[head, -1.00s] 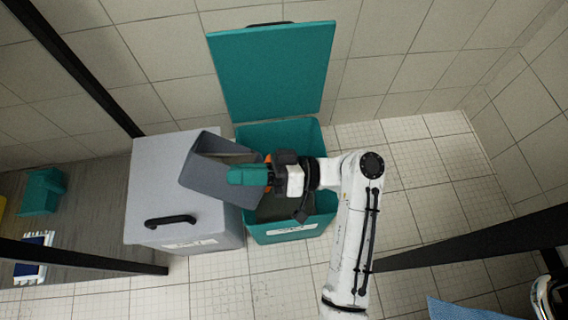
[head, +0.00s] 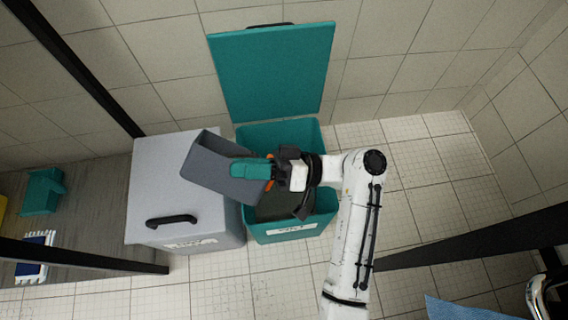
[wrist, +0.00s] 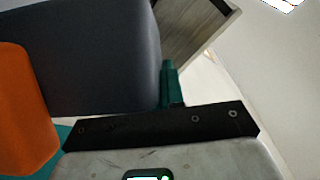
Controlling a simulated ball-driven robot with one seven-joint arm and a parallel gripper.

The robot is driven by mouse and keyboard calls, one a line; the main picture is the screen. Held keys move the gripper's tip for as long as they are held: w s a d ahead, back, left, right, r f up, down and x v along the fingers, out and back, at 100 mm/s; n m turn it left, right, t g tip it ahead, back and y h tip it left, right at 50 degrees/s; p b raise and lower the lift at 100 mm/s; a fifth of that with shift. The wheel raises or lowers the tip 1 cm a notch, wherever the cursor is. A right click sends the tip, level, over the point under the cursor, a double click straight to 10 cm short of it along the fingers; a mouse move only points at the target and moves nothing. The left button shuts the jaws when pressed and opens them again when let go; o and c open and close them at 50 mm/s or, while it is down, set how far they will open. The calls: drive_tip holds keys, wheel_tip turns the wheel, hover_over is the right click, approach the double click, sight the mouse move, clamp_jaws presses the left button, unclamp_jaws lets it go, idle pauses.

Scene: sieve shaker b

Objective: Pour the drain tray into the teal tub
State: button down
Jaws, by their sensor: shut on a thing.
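The drain tray (head: 208,170) is a dark grey box with a teal handle (head: 250,168). My gripper (head: 268,171) is shut on that handle and holds the tray tilted. The tray spans the left rim of the teal tub and the grey bin beside it. The teal tub (head: 259,236) stands open on the floor, with a dark grey surface inside it, partly hidden by my gripper. In the wrist view the grey tray wall (wrist: 90,60) fills the upper left. Whether anything is flowing from the tray cannot be told.
The tub's teal lid (head: 272,75) stands raised against the tiled wall. A closed pale grey bin (head: 160,185) with a black handle adjoins the tub on the left. A small teal container (head: 42,192) lies farther left. Tiled floor right of the tub is clear.

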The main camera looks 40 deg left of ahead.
drive_tip(key=shift+w+a+r+m+y+p, duration=0.1)
drive_tip(key=shift+w+r+m+y+p, duration=0.15)
drive_tip(key=shift+w+r+m+y, duration=0.3)
drive_tip(key=shift+w+a+r+m+y+p, duration=0.1)
drive_tip(key=shift+w+r+m+y+p, duration=0.2)
drive_tip(key=shift+w+m, duration=0.35)
idle(0.7)
drive_tip(key=shift+w+a+f+m+y+b, duration=0.15)
drive_tip(key=shift+w+m+y+b, duration=0.2)
drive_tip(key=shift+w+m+b, duration=0.35)
drive_tip(key=shift+w+a+f+m+y+b, duration=0.1)
drive_tip(key=shift+w+m+y+b, duration=0.25)
drive_tip(key=shift+w, duration=0.55)
drive_tip(key=shift+w+a+f+m+t+y+b, duration=0.1)
drive_tip(key=shift+w+f+m+t+y+b, duration=0.1)
drive_tip(key=shift+w+m+y+b, duration=0.3)
drive_tip(key=shift+w+a+f+m+t+y+b, duration=0.15)
drive_tip(key=shift+w+f+m+t+y, duration=0.1)
drive_tip(key=shift+w+m, duration=0.45)
drive_tip(key=shift+w+a+f+m+t+y+b, duration=0.1)
drive_tip(key=shift+w+f+m+t+y+b, duration=0.2)
drive_tip(key=shift+m, duration=0.35)
drive_tip(key=shift+w+f+m+t+y+b, duration=0.2)
drive_tip(key=shift+w+m+y+b, duration=0.1)
drive_tip(key=shift+w+m+b, duration=0.25)
drive_tip(key=shift+w+a+f+m+t+y+b, duration=0.15)
drive_tip(key=shift+w+f+m+y+b, duration=0.15)
drive_tip(key=shift+m, duration=0.45)
